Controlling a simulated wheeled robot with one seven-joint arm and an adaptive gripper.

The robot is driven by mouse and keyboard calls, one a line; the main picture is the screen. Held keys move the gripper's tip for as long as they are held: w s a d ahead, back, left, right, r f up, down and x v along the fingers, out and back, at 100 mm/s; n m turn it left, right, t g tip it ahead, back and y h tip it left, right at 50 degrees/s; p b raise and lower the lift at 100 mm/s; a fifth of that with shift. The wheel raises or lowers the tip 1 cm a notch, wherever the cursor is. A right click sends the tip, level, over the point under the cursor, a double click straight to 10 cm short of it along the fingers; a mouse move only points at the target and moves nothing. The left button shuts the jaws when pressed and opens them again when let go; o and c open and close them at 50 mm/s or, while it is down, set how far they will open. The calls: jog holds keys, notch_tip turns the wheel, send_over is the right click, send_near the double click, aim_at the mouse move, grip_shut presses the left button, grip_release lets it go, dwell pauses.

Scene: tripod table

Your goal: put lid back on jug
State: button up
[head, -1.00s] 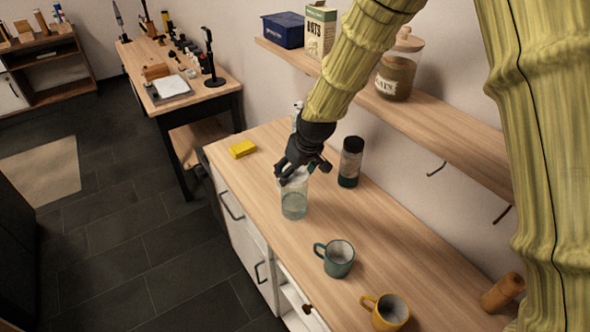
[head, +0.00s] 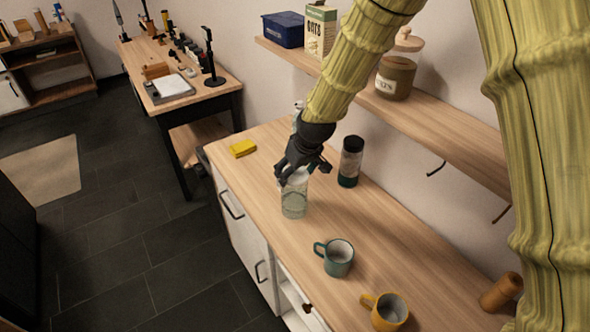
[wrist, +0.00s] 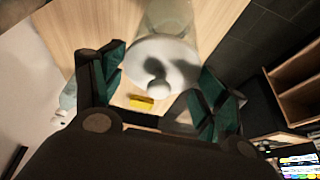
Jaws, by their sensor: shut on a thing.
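The clear glass jug (head: 294,200) stands upright on the wooden counter. My gripper (head: 288,174) is right over its top, pointing down. In the wrist view, the pale round lid (wrist: 178,58) with its small knob (wrist: 156,88) lies between the fingers of my gripper (wrist: 160,92), which is shut on it. The jug's glass body (wrist: 168,14) shows just beyond the lid. The lid is at about the height of the jug's mouth. My gripper hides most of the rim in the head view, so I cannot tell whether the lid is seated.
A dark-capped jar (head: 350,162) stands close to the right of the jug. A green mug (head: 338,258) and a yellow mug (head: 388,312) stand nearer. A yellow sponge (head: 243,148) lies at the far left. A wall shelf (head: 440,135) runs above the counter.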

dwell(0.3)
jog(key=o, duration=0.9)
jog(key=shift+o, duration=0.3)
jog(key=shift+r, duration=0.1)
jog(key=shift+r+p, duration=2.3)
jog(key=shift+r, duration=1.1)
grip_shut()
